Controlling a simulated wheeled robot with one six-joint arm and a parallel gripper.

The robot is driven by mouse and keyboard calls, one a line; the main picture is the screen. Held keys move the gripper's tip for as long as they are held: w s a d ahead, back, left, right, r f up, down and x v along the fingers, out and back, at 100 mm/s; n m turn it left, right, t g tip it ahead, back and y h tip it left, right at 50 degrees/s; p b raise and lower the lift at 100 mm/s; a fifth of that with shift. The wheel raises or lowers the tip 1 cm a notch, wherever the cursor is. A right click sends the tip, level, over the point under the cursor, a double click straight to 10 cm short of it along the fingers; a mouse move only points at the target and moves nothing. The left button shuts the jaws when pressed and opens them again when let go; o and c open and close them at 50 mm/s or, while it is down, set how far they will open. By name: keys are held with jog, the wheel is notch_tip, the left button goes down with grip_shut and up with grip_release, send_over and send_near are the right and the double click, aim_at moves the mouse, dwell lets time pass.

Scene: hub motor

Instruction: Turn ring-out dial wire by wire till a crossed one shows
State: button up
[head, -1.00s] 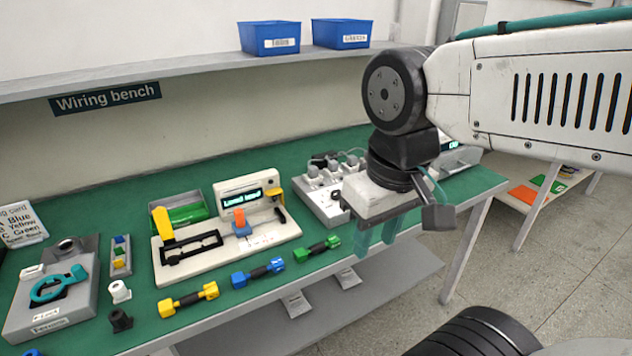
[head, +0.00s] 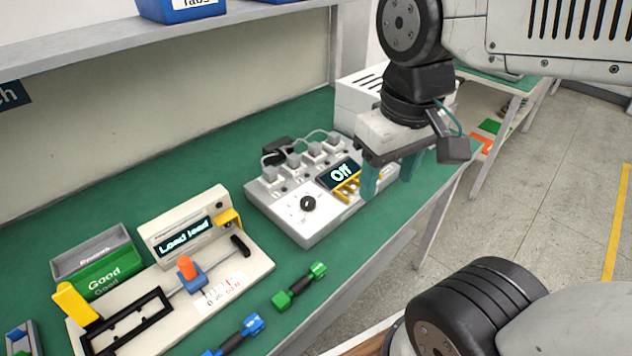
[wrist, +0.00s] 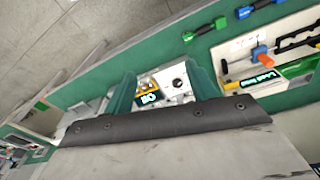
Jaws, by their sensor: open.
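My gripper (head: 390,182) is open and empty, with teal fingers above the right end of the box. In the wrist view the dial (wrist: 178,83) and display (wrist: 150,98) show between the spread fingers (wrist: 165,92). The fingers partly hide the box's right end.
The load-lead fixture (head: 245,268) with an orange-tipped slider stands left of the box, beside a green "Good" bin (head: 108,275). Green (head: 299,287) and blue (head: 235,336) connectors lie at the front edge. A white vented unit (head: 358,103) stands behind the box.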

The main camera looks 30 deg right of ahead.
jog(key=w+f+n+g+h, duration=0.15)
jog(key=w+n, duration=0.25)
jog(key=w, duration=0.4)
jog(key=n+g+h, duration=0.2)
jog(key=n, duration=0.6)
send_near(307, 200)
jog(key=shift+t, duration=0.25)
jog(key=x, duration=0.8)
jog(key=shift+s+f, duration=0.1)
jog(key=shift+s, duration=0.2)
jog(key=c, duration=1)
